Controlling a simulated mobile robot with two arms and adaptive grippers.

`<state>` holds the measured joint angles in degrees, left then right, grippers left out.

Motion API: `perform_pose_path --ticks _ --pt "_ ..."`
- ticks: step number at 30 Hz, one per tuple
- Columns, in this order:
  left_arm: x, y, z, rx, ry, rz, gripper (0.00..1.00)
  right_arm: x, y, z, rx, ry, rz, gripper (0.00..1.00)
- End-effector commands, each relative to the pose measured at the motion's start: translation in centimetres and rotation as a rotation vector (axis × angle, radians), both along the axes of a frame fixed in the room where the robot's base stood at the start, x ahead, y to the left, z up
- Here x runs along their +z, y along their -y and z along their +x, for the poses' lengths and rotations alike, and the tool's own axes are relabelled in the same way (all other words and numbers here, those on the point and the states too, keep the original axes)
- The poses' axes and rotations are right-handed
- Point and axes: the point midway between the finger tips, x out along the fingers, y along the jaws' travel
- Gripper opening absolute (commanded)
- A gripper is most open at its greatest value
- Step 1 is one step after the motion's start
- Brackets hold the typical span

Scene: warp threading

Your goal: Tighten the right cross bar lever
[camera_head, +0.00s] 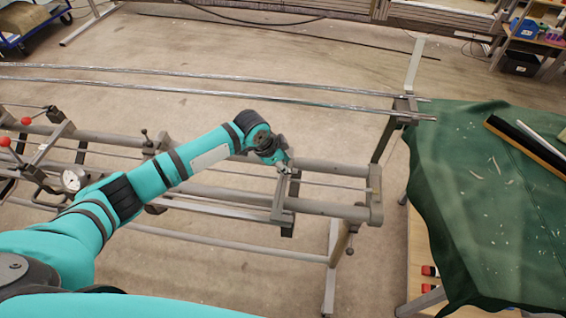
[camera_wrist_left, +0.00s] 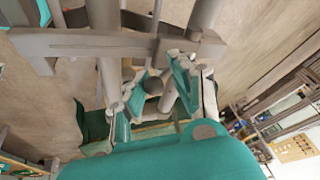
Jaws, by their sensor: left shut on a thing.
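The right cross bar (camera_head: 279,196) is a short grey bar lying across the two long rails near the right end of the frame. My left gripper (camera_head: 284,169) is at the far end of this cross bar. In the left wrist view, the cross bar (camera_wrist_left: 85,45) runs across the top. There, my left gripper (camera_wrist_left: 156,90) has its teal-padded fingers on either side of a dark round lever knob (camera_wrist_left: 153,86), just by the bar's clamp. The gripper is shut on the lever; the lever's shaft is mostly hidden. My right gripper is not in view.
The grey rails (camera_head: 325,208) continue to an end piece at right. Two long thin rods (camera_head: 200,84) run behind. Red-knobbed levers (camera_head: 25,121) stand at left. A table with a green cloth (camera_head: 450,190) stands at right. Floor between frame and rods is clear.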

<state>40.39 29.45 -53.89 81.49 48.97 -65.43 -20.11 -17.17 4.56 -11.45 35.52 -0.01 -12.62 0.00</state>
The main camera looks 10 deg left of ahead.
Motion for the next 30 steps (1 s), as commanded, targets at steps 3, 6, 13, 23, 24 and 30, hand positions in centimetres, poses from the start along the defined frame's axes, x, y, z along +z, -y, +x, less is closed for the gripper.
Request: perform_pose_path --ticks 3,6,13,23,24,30 --pt "0.0 0.1 -0.1 -0.002 0.012 0.001 0.00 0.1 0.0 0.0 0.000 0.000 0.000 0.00" --pt "-0.3 0.1 -0.5 -0.002 0.066 0.006 0.00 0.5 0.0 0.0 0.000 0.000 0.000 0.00" --pt "-1.8 0.2 -1.5 -0.004 0.295 0.024 0.00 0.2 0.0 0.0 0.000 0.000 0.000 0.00" --pt "-2.5 0.3 -1.7 -0.004 0.485 0.040 0.00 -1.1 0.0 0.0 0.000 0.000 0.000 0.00" --pt "-2.4 0.4 -1.7 -0.004 0.489 0.040 0.00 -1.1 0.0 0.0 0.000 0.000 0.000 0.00" --pt "-2.4 0.4 -1.8 -0.004 0.489 0.040 0.00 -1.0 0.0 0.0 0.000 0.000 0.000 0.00"
